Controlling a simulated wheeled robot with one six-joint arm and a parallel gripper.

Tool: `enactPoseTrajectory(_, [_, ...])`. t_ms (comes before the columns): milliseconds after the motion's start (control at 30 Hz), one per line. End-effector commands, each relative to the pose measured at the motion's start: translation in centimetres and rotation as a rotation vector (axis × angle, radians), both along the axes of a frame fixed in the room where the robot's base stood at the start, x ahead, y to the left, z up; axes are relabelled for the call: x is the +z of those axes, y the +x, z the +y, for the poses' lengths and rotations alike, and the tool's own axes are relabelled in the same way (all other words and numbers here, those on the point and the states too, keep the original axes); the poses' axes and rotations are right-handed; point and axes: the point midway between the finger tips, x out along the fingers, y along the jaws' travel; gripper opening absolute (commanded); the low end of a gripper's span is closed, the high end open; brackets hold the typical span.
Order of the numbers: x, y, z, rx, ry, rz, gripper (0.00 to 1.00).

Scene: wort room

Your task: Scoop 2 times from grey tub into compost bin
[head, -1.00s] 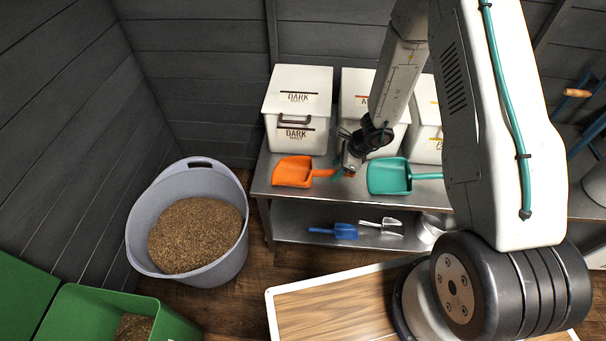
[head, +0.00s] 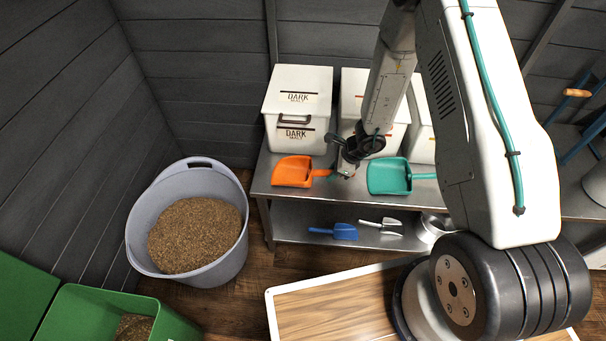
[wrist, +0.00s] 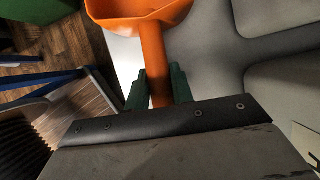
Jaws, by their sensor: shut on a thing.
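The grey tub (head: 228,258) stands on the floor at the left in the head view, with brown grain (head: 195,235) inside. The green compost bin (head: 85,312) is at the lower left, its lid open, with some brown matter (head: 135,328) in it. An orange scoop (head: 292,171) lies on the steel bench, bowl to the left. My gripper (head: 346,174) is at its handle. In the wrist view the green fingers of my gripper (wrist: 159,88) are shut on the handle of the orange scoop (wrist: 152,40), one on each side.
A teal scoop (head: 389,176) lies right of my gripper on the steel bench (head: 345,194). White bins (head: 298,105) stand behind. Blue (head: 344,231) and white (head: 381,227) scoops lie on the lower shelf. A wood-topped platform (head: 335,305) is in front.

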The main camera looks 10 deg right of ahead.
Motion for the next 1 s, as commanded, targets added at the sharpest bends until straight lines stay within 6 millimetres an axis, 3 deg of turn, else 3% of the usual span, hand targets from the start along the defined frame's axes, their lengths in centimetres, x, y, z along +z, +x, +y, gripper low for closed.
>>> enactPoseTrajectory(700, [5.4,0.0,0.0,0.001,0.0,-0.002,0.0])
enactPoseTrajectory(1000, [6.0,0.0,0.0,0.0,0.0,0.0,0.0])
